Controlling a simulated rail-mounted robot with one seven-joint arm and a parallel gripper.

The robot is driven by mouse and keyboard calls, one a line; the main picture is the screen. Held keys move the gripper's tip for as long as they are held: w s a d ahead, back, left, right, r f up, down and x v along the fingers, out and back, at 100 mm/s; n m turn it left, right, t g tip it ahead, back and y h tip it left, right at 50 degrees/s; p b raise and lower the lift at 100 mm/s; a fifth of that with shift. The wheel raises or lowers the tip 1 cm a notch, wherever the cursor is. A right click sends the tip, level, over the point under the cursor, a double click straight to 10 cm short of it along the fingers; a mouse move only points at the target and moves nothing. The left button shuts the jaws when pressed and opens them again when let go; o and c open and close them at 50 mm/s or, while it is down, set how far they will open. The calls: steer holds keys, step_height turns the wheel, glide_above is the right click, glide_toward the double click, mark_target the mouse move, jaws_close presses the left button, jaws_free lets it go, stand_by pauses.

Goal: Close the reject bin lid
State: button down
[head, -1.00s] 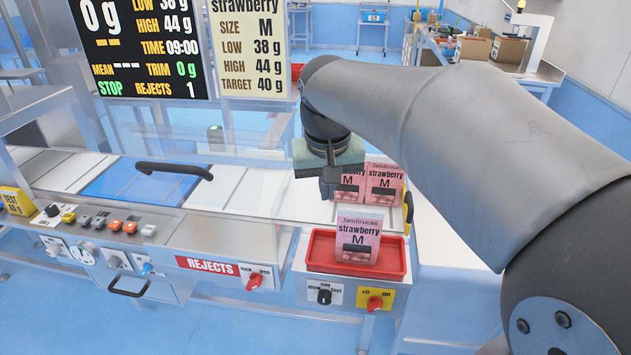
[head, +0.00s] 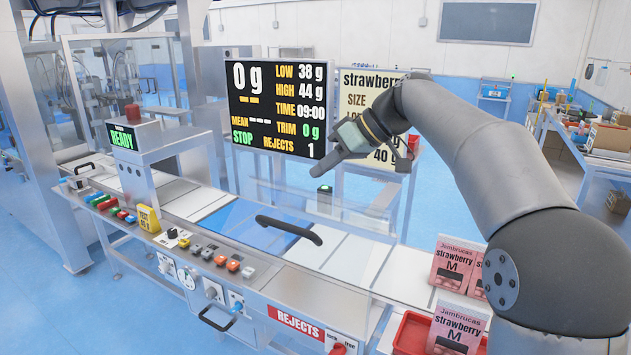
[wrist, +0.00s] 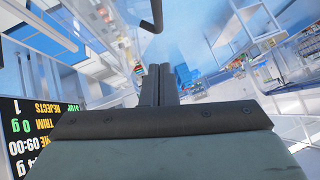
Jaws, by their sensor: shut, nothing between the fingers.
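A red REJECTS label (head: 296,322) marks the front of the machine, with a partly cut-off knob (head: 338,348) to its right. Above and behind the label, a curved black handle (head: 290,229) stands over the conveyor on what looks like a clear cover. I cannot tell which part is the reject bin lid, or whether it is open. My gripper (head: 318,168) is shut and empty, raised in front of the dark weight display, above and beyond the black handle. In the wrist view its two fingers (wrist: 160,86) are together, and a black bar (wrist: 156,14) shows past them.
The weight display (head: 279,108) and strawberry sign (head: 357,88) stand behind the gripper. Strawberry pouches (head: 457,328) and a red tray (head: 412,335) are at lower right. A row of buttons (head: 233,266) lines the machine front. The space above the conveyor is open.

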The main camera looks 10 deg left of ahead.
mark_target(306, 232)
steer(key=x, duration=0.3)
steer(key=f+x, duration=0.1)
steer(key=x, duration=0.3)
steer(key=d+p+x, duration=0.1)
steer(key=x, duration=0.2)
steer(key=shift+s+f, duration=0.3)
steer(key=shift+s, duration=0.1)
steer(key=shift+s+f, duration=0.15)
steer(key=shift+f, duration=0.45)
steer(key=shift+a+f, duration=0.1)
